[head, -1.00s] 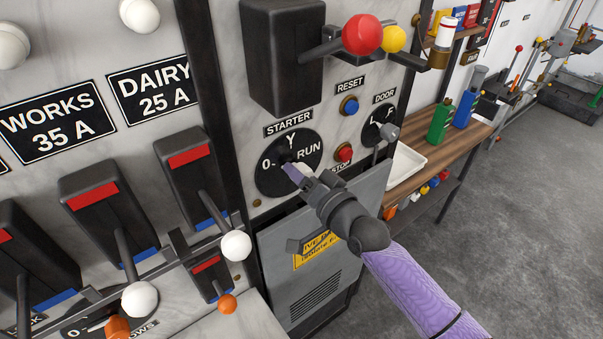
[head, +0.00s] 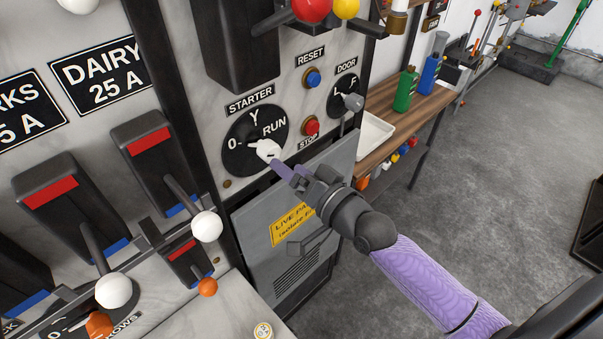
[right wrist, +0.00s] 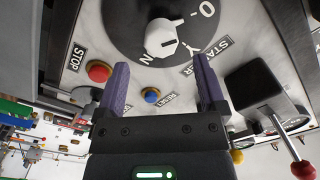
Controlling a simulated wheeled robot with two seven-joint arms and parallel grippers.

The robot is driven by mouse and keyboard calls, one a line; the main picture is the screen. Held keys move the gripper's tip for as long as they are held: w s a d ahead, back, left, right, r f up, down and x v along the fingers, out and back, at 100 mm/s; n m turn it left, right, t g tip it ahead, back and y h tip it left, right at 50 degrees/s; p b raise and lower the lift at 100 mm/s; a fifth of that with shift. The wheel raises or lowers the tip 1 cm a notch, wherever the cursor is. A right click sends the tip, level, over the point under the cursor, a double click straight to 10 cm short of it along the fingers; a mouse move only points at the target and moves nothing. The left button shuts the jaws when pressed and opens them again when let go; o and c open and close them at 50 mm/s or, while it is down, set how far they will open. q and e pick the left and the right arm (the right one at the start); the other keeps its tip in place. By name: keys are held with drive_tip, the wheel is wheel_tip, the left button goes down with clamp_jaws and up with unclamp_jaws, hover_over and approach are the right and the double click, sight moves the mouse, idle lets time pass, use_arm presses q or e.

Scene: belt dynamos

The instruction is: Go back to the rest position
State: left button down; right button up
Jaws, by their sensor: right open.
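The starter dial (head: 242,160) is a black disc on the marble panel, marked 0, Y and RUN, with a white knob (head: 267,150). The knob also shows in the right wrist view (right wrist: 162,40). Which mark it points at is hard to tell. My right gripper (head: 282,170) is just in front of the dial, lower right of the knob. In the right wrist view its two purple fingers (right wrist: 161,75) are apart with nothing between them, and the knob lies beyond their tips. My left gripper is not in view.
A grey panel with a yellow warning label (head: 291,225) is below the dial. The red stop button (head: 310,126), blue reset button (head: 312,77) and door dial (head: 344,97) are close by. Lever switches (head: 150,150) stand left. Open floor (head: 500,170) lies right.

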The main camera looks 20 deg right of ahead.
drive_tip(key=v, duration=0.3)
drive_tip(key=shift+s, duration=0.2)
drive_tip(key=shift+f, duration=0.1)
drive_tip(key=s+d+f+n+g+h+b, duration=0.1)
drive_tip(key=s+d+f+g+h+b, duration=0.2)
drive_tip(key=f, duration=0.9)
drive_tip(key=s+f+g+b, duration=0.2)
drive_tip(key=f+b, duration=0.2)
drive_tip(key=f, duration=0.8)
drive_tip(key=s+d+f+n+g+h+b, duration=0.1)
drive_tip(key=s+d+f+g+h+b, duration=0.2)
drive_tip(key=f, duration=0.9)
drive_tip(key=s+a+f+n+g+b, duration=0.2)
drive_tip(key=s+f+g+b, duration=0.2)
drive_tip(key=s+f, duration=0.7)
drive_tip(key=s+a+f+n+g+b, duration=0.2)
drive_tip(key=s+f+n+g+b, duration=0.1)
drive_tip(key=s+f, duration=0.9)
drive_tip(key=s+g+b, duration=0.1)
drive_tip(key=s, duration=0.2)
drive_tip(key=shift+a+n+b, duration=0.15)
drive_tip(key=shift+n+b, duration=0.15)
drive_tip(key=shift+b, duration=0.1)
